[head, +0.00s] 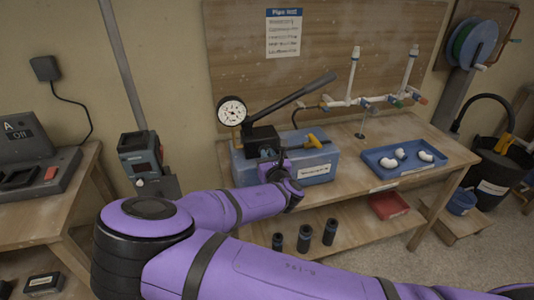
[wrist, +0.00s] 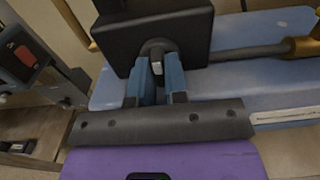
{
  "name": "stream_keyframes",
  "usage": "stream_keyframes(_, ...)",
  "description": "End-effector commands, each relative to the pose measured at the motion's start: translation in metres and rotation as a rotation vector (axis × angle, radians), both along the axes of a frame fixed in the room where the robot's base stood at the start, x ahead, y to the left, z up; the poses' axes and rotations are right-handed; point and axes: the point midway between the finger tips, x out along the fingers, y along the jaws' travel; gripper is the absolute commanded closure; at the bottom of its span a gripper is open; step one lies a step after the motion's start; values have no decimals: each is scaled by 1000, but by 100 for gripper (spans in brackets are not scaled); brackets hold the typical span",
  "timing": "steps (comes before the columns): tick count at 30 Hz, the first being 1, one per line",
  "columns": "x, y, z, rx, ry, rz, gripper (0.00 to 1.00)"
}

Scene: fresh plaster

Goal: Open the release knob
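The release knob (wrist: 157,49) is a small dark knob with a pale tip on the face of the pump's black block (wrist: 110,42), in the wrist view. In the head view it is hidden behind my gripper (head: 268,156). In the wrist view the two blue fingers of my gripper (wrist: 160,72) stand close together, one on each side of the knob's pale tip, with little or no gap. The pump has a round gauge (head: 232,111) and a long dark lever (head: 305,95) raised to the right. It sits on a blue tank (head: 318,163).
The tank stands on a wooden bench (head: 375,178). To its right are a blue tray (head: 381,162) with white pipe elbows and a white pipe assembly (head: 352,80). A yellow-handled tool (head: 314,141) lies on the tank. Black cylinders (head: 304,238) stand on the lower shelf.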

Motion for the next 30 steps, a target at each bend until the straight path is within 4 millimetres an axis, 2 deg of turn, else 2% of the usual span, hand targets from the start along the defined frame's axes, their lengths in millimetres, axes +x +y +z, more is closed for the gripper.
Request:
stream_keyframes(5, -1, 1, -1, -81, -23, 3, 100)
stream_keyframes(21, 0, 0, 0, -597, -173, 1, 100)
stream_keyframes(30, 0, 0, 0, -674, -194, 0, 100)
